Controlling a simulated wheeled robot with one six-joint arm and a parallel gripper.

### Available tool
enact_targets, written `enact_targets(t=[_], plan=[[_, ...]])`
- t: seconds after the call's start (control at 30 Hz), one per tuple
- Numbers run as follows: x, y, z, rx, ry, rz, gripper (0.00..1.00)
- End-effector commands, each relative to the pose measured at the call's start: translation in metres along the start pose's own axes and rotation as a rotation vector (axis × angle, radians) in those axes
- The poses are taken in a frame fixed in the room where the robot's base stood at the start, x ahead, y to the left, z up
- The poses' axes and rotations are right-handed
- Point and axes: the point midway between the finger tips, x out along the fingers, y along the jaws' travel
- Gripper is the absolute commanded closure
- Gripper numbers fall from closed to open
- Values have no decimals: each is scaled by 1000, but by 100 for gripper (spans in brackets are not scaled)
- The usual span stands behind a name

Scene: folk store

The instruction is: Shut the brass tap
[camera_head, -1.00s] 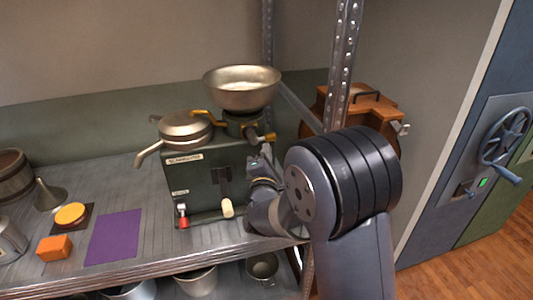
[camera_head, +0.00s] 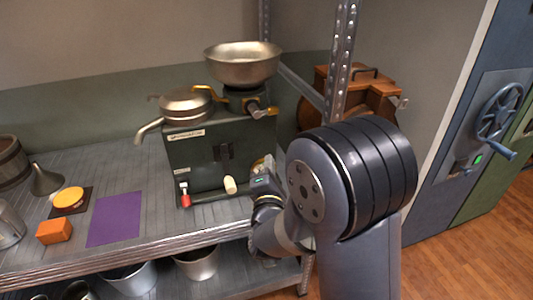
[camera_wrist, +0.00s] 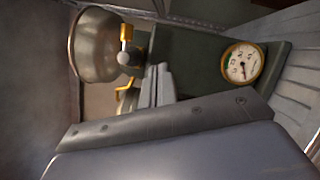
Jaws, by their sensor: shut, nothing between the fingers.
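The brass tap (camera_head: 269,113) sits under the wide metal bowl (camera_head: 243,66) on top of the dark green machine (camera_head: 208,160). It has a yellow brass body and a pale rounded end. In the wrist view the tap (camera_wrist: 126,33) shows beside the bowl (camera_wrist: 96,46), its round grey end facing me. My gripper (camera_wrist: 158,84) is shut and empty, below and right of the tap in that view, and apart from it. In the head view my arm stands at the machine's right side, below the tap, and its fingertips are not clear.
A round brass-rimmed gauge (camera_wrist: 243,63) shows in the wrist view. A lidded pan with a spout (camera_head: 186,103) sits on the machine's left. A purple mat (camera_head: 115,220) lies left.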

Motion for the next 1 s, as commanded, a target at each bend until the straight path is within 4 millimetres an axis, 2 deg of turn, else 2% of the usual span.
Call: enact_targets(t=[0.2, 0.63, 0.77, 1.0], plan=[[-17, -4, 0, 0, 2, 1, 100], [-17, -3, 1, 0, 0, 1, 100], [-7, -1, 1, 1, -1, 1, 100], [33, 8, -2, 1, -1, 1, 100]])
